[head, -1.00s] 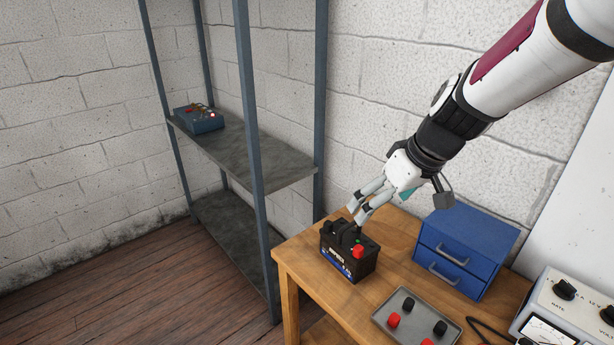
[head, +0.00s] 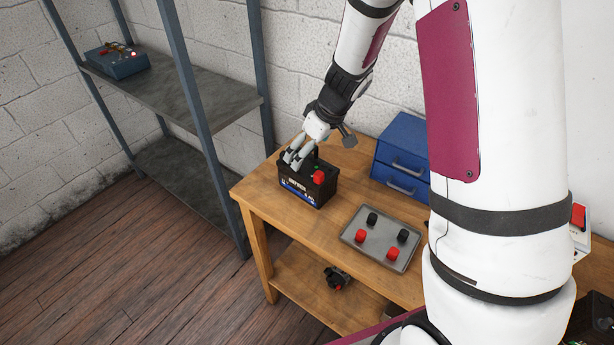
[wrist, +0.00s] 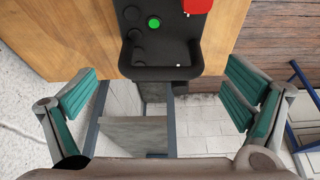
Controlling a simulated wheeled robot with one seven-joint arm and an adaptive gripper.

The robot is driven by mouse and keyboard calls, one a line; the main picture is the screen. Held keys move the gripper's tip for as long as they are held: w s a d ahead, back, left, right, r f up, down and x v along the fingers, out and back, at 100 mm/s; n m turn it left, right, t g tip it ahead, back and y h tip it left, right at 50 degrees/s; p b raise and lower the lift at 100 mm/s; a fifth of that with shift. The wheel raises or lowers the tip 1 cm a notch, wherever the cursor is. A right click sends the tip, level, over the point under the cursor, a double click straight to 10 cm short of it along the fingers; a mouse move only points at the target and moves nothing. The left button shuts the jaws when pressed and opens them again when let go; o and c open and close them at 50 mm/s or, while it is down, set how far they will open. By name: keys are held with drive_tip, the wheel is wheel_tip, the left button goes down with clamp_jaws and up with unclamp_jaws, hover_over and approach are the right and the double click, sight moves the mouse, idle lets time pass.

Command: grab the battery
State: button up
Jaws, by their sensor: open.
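The black battery (head: 308,186) with a red terminal cap and a blue label stands upright on the wooden table, near its left end. My gripper (head: 297,158) is at the battery's top, over its left part in the head view. In the wrist view the battery (wrist: 165,40) shows its dark top, a green dot and part of the red cap. My gripper (wrist: 165,100) is open there, with teal pads on either side and the battery's near edge ahead, between the lines of the fingers. Whether a finger touches the battery cannot be told.
A grey tray (head: 384,254) with red and black caps lies right of the battery. A blue drawer box (head: 402,150) stands behind it. A metal shelf (head: 180,90) with a blue device (head: 118,62) stands at the left. A small dark part (head: 336,279) lies on the table's lower shelf.

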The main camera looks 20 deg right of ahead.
sight(304, 163)
drive_tip(key=shift+p+x, duration=0.4)
drive_tip(key=shift+x, duration=2.3)
drive_tip(key=shift+s, duration=0.1)
drive_tip(key=c, duration=2)
drive_tip(key=shift+r, duration=0.1)
drive_tip(key=shift+c, duration=0.2)
drive_tip(key=shift+r, duration=0.1)
